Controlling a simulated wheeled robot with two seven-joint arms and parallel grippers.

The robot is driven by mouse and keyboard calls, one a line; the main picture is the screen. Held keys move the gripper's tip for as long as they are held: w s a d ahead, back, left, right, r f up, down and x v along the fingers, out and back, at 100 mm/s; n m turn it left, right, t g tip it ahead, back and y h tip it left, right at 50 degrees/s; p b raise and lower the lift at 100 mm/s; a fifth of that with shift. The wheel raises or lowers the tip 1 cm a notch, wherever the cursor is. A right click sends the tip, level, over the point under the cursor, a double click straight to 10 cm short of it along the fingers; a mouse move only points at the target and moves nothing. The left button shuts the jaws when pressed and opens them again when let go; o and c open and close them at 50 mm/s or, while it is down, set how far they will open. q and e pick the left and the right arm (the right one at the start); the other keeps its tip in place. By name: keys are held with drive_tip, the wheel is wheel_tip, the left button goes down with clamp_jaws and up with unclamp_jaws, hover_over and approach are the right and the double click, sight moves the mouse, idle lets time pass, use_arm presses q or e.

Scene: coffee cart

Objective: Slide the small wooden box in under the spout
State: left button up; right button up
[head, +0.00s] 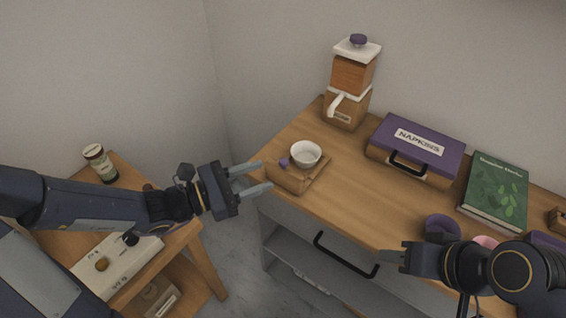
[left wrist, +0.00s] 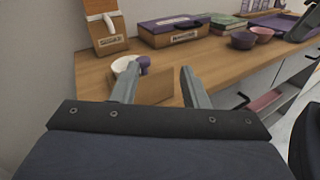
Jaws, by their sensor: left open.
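The small wooden box (head: 290,184) stands at the left end of the cart top, near its front edge. A white cup (head: 306,150) is on top of it, with a purple knob (head: 284,162) beside the cup. The dispenser (head: 348,104) with a white spout (head: 337,106) stands further back against the wall, apart from the box. My left gripper (head: 266,175) is open just left of the box. In the left wrist view the box (left wrist: 156,88) shows beyond and between the fingers (left wrist: 158,86). My right gripper (head: 385,256) is at the front edge; its finger gap is unclear.
A purple-topped napkin box (head: 428,140) is right of the dispenser, then a green book (head: 497,188). A purple cup (head: 441,226) and a pink cup (head: 486,242) are near my right arm. A lower side table with a jar (head: 100,163) is at left. Wood between box and dispenser is clear.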

sight(280, 163)
use_arm(q)
drive_tip(key=w+d+n, duration=0.1)
drive_tip(key=w+d, duration=0.1)
drive_tip(key=w+d+f+n+t, duration=0.1)
drive_tip(key=w+d, duration=0.3)
drive_tip(key=shift+d+f+n, duration=0.15)
drive_tip(key=shift+n, duration=0.25)
drive_tip(key=shift+c, duration=0.4)
clamp_jaws()
